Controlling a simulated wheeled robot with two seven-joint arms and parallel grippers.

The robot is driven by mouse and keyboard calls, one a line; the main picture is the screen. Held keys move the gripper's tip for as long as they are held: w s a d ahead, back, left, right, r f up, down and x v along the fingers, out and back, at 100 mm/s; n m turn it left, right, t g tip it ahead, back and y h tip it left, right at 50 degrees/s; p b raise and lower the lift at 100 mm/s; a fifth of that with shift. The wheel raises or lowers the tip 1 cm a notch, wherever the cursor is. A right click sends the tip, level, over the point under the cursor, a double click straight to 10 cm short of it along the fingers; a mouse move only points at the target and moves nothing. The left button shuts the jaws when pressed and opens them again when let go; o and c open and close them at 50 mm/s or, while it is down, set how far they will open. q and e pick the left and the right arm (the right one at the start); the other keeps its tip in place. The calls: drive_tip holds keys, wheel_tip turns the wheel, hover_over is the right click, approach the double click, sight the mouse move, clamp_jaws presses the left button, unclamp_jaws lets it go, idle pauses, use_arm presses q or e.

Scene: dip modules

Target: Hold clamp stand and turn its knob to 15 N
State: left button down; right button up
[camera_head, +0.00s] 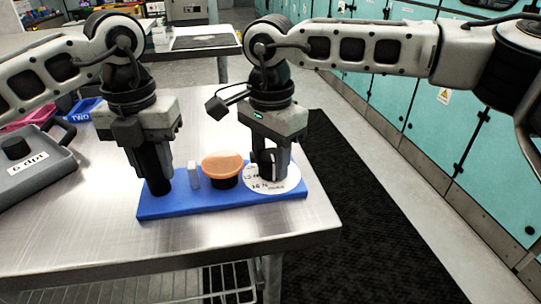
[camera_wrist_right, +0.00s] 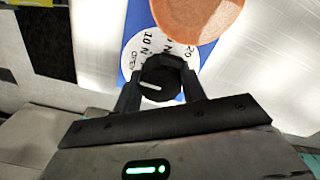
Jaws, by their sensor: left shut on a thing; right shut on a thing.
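The clamp stand has a blue base (camera_head: 220,207) lying flat on the metal table. A white round dial (camera_head: 285,180) with a black knob sits at its right end. My right gripper (camera_head: 268,165) is shut on the knob (camera_wrist_right: 160,78) from above. In the right wrist view the dial (camera_wrist_right: 133,50) shows "OPEN", "10 N" and part of "20". The knob's white mark lies toward the left, near the "OPEN" side; its exact setting is unclear. My left gripper (camera_head: 160,182) is shut on a dark upright part at the base's left end, mostly hidden by the fingers.
An orange-topped dark round piece (camera_head: 222,167) and a small white block (camera_head: 193,174) stand on the base between my grippers. A grey case (camera_head: 35,170) and blue tray (camera_head: 83,111) are at the left. The table's front edge and right corner are close to the stand.

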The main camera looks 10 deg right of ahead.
drive_tip(key=m, duration=0.4)
drive_tip(key=shift+m, duration=0.3)
drive_tip(key=m, duration=0.4)
drive_tip(key=shift+w, duration=0.1)
drive_tip(key=m, duration=0.5)
drive_tip(key=shift+m, duration=1.8)
drive_tip(key=o, duration=1)
